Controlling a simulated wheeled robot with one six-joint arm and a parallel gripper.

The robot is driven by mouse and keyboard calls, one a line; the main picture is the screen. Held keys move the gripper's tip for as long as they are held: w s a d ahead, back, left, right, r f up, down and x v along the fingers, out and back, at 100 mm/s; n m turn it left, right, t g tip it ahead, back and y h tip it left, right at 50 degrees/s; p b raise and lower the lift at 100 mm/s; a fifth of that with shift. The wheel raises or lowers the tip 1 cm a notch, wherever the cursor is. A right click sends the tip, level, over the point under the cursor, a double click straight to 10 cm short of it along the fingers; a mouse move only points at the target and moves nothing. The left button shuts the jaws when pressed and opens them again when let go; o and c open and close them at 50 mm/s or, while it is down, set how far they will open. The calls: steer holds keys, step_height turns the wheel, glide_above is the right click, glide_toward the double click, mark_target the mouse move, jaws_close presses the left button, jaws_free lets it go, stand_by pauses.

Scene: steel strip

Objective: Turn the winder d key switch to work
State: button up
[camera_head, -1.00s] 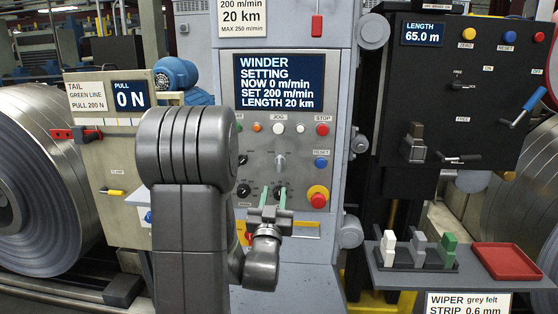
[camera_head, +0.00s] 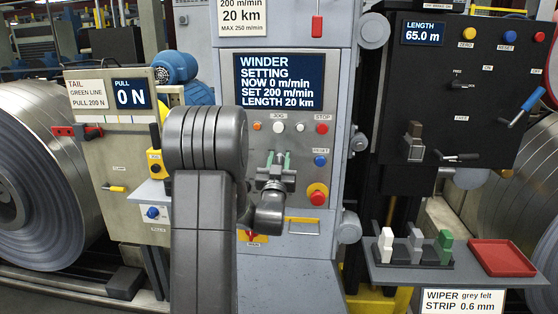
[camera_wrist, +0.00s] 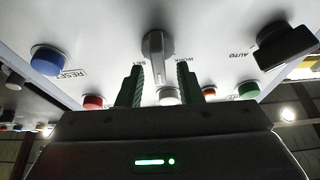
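The winder panel (camera_head: 333,180) is grey, and its screen (camera_head: 278,82) reads SETTING, NOW 0 m/min, SET 200 m/min. In the wrist view, the grey key switch (camera_wrist: 157,52) has a raised lever between the SET and WORK labels. Which label it points at is not clear. My gripper (camera_head: 277,157) is at the panel below the white JOG button. In the wrist view, its two green fingers (camera_wrist: 160,70) stand open on either side of the lever, with gaps visible. In the head view, the gripper mostly hides the switch.
Around the switch are a red STOP button (camera_head: 322,128), a blue RESET button (camera_head: 320,160) and a red-and-yellow emergency button (camera_head: 318,194). A black knob (camera_wrist: 286,46) by AUTO is close in the wrist view. A shelf (camera_head: 385,272) with wipers and a red tray (camera_head: 502,254) stands right.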

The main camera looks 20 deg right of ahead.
jaws_close()
steer(key=shift+f+n+b, duration=0.15)
steer(key=shift+n+b, duration=0.15)
steer(key=shift+b, duration=0.25)
steer(key=shift+f+n+t+y+b, duration=0.15)
steer(key=shift+n+t+y+b, duration=0.25)
steer(key=shift+n+b, duration=0.5)
steer(key=n+b, duration=0.1)
steer(key=b, duration=0.1)
steer(key=n+y+b, duration=0.1)
steer(key=n+b, duration=0.1)
steer(key=shift+a+f+t+y, duration=0.1)
steer(key=shift+a+t+y, duration=0.05)
steer(key=shift+t+y, duration=0.15)
steer(key=n+y+b, duration=0.1)
steer(key=n+b, duration=0.1)
steer(key=n+y+b, duration=0.1)
steer(key=n+b, duration=0.1)
steer(key=shift+w+a+n, duration=0.15)
steer(key=shift+n, duration=0.15)
steer(key=shift+w+a+n+y+b, duration=0.1)
steer(key=shift+n+y+b, duration=0.75)
steer(key=shift+n, duration=0.65)
steer(key=shift+r, duration=0.2)
